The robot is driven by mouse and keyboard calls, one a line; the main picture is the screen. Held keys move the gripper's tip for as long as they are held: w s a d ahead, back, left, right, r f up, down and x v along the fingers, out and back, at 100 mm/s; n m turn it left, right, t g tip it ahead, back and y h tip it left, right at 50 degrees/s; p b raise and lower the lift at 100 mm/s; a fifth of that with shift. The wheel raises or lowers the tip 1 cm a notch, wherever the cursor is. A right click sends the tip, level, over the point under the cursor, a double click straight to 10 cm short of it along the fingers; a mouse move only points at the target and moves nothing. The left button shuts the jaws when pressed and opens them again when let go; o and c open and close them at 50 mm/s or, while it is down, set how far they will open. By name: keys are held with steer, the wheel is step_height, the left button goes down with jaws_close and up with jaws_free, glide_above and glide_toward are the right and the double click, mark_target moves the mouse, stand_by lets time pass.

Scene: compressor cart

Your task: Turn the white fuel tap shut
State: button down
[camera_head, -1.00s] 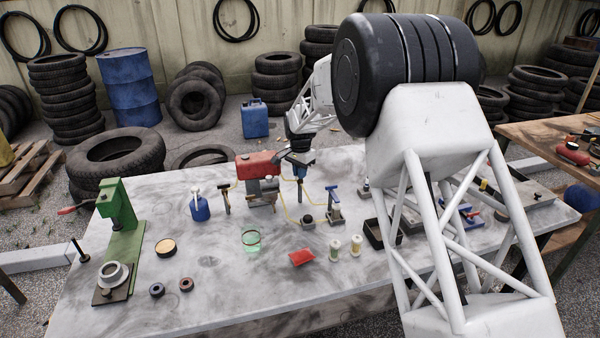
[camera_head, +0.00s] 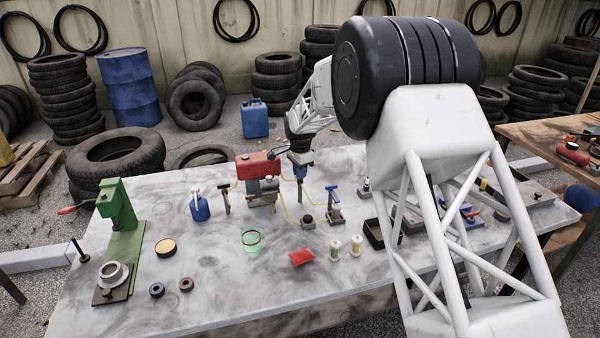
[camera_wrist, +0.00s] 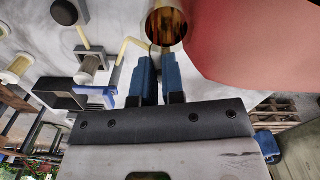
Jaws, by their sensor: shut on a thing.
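My gripper (camera_head: 299,172) points down just right of the red tank (camera_head: 253,163), at the yellow fuel line (camera_head: 289,181). In the wrist view its two blue fingers (camera_wrist: 158,80) are close together, with a narrow gap. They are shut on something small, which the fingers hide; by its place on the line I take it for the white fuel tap. No white handle shows clearly in either view, so I cannot tell its angle. The red tank (camera_wrist: 250,45) fills the upper right of the wrist view, and a brass-coloured cylinder (camera_wrist: 167,27) is just beyond the fingertips.
A grey engine block (camera_head: 264,189) stands in front of the tank. A dark fitting (camera_head: 308,221) sits at the yellow line's lower end.

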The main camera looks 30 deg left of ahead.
steer(key=c, duration=1.2)
jaws_free()
steer(key=shift+r, duration=0.15)
steer(key=shift+r, duration=3.75)
